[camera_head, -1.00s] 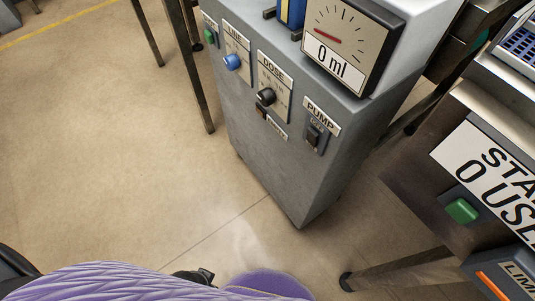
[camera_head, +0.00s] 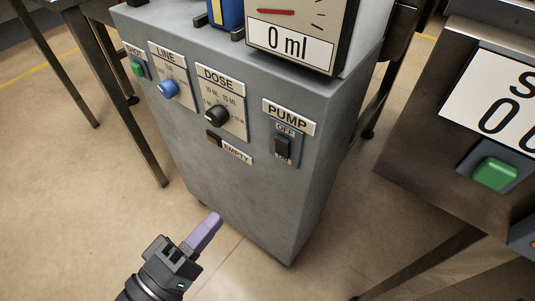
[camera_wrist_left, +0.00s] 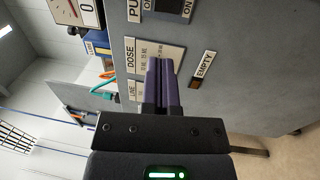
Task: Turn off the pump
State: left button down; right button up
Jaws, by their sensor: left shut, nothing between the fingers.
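The pump switch (camera_head: 283,148) is a black rocker on the right of the grey cabinet's front (camera_head: 240,195), under a PUMP label (camera_head: 288,117), with OFF marked above it and ON below. In the left wrist view part of the switch (camera_wrist_left: 172,6) shows at the top edge. My left gripper (camera_head: 209,228) is shut and empty, with purple fingers, in front of the cabinet, below and left of the switch and apart from it. In the left wrist view its fingers (camera_wrist_left: 160,85) overlap the DOSE panel. My right gripper is out of view.
Also on the cabinet are a green SHOT button (camera_head: 137,69), a blue LINE knob (camera_head: 168,89), a black DOSE knob (camera_head: 216,115) and an EMPTY indicator (camera_head: 214,139). The gauge (camera_head: 290,44) reads 0 ml. A steel station with a green button (camera_head: 494,174) stands at right.

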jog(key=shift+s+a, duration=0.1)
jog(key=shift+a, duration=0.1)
pick_arm(q)
jog(key=p, duration=0.5)
send_near(280, 143)
jog(key=x, duration=0.7)
jog(key=shift+f, duration=0.15)
jog(key=shift+w+d, duration=0.15)
jog(key=shift+d, duration=0.05)
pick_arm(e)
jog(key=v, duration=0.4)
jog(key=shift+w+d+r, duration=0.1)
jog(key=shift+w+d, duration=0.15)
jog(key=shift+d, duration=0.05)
pick_arm(q)
jog(key=shift+w, duration=0.15)
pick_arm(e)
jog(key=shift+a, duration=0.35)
